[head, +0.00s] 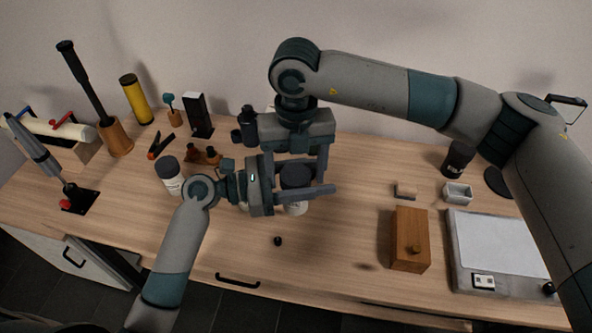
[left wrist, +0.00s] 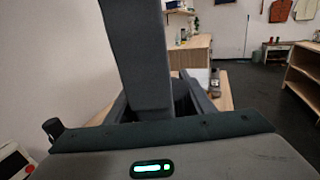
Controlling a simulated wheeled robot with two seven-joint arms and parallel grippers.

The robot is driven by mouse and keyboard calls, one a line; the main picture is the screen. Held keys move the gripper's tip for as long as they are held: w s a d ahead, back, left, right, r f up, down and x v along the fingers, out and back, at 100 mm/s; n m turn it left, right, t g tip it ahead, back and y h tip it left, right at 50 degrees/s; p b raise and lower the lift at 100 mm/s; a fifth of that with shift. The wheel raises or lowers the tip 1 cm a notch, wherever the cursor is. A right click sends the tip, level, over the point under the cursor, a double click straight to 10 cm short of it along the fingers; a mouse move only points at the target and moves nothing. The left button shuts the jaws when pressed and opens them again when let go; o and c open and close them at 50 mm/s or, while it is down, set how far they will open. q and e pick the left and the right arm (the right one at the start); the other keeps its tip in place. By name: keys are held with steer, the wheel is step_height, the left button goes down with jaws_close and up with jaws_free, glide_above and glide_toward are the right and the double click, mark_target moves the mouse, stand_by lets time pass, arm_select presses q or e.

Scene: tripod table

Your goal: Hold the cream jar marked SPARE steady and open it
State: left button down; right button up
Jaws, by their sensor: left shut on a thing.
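A cream jar with a dark lid (head: 296,174) stands upright near the table's middle, and a strip of its pale body (head: 296,209) shows below the fingers. Any marking on it is hidden. My left gripper (head: 302,192) reaches in from the left and is shut on this jar. My right gripper (head: 296,168) comes down from above, its fingers apart on either side of the lid; contact with the lid cannot be told. In the left wrist view grey gripper parts (left wrist: 140,60) hide the jar.
Another pale jar with a dark lid (head: 169,176) stands to the left. A small black knob (head: 278,241) lies in front. A wooden box (head: 409,240), grey tray (head: 457,193), black cup (head: 458,158) and flat grey device (head: 500,240) are at right. The front middle is mostly clear.

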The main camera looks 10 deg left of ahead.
steer(key=shift+r, duration=0.1)
steer(key=shift+r, duration=2.2)
steer(key=shift+w, duration=0.15)
